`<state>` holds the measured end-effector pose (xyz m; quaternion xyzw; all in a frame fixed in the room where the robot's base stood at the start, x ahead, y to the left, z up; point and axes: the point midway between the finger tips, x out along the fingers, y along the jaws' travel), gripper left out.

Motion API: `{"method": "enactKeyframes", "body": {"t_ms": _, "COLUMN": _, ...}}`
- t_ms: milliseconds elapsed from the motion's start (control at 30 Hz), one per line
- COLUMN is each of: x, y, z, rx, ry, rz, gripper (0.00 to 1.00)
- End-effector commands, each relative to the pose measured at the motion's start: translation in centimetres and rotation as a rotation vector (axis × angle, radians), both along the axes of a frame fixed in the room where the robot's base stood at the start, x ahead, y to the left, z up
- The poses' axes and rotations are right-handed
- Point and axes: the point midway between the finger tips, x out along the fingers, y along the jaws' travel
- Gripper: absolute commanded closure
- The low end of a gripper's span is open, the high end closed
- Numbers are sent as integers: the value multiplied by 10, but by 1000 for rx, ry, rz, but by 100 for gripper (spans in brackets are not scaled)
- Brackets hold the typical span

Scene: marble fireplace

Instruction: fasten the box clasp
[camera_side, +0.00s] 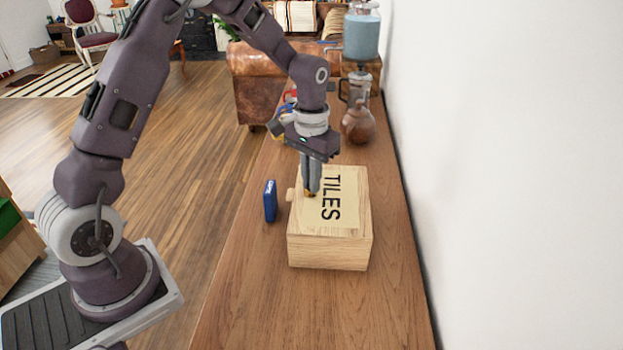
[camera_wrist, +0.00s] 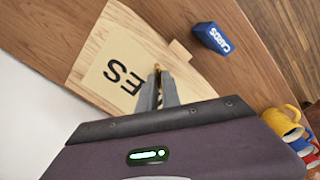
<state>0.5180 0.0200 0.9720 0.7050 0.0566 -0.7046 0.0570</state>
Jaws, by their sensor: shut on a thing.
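The pale wooden box (camera_side: 330,252) marked TILES sits on the long wooden table with its lid down. It also shows in the wrist view (camera_wrist: 110,38). A small wooden tab (camera_side: 290,195) sticks out from the box's left edge; the wrist view shows it too (camera_wrist: 180,50). My gripper (camera_side: 310,191) points down over the lid near that edge. In the wrist view its fingers (camera_wrist: 158,76) are shut on a small brass-coloured piece (camera_wrist: 157,67), which seems to be part of the clasp. The fingers hide most of this piece, so its exact position is unclear.
A blue CARDS box (camera_side: 270,201) stands just left of the wooden box. Yellow (camera_wrist: 283,122), blue and red mugs are farther back. A glass vessel (camera_side: 357,125) stands near the wall at the back right. The table's front (camera_side: 310,310) is clear.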

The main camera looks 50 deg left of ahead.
Motion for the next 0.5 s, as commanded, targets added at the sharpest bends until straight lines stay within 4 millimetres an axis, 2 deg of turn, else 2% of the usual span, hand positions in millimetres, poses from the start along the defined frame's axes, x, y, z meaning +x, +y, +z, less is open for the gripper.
{"method": "enactKeyframes", "body": {"t_ms": 500, "x": 0, "y": 0, "z": 0, "rx": 0, "ry": 2, "rz": -488, "gripper": 100}}
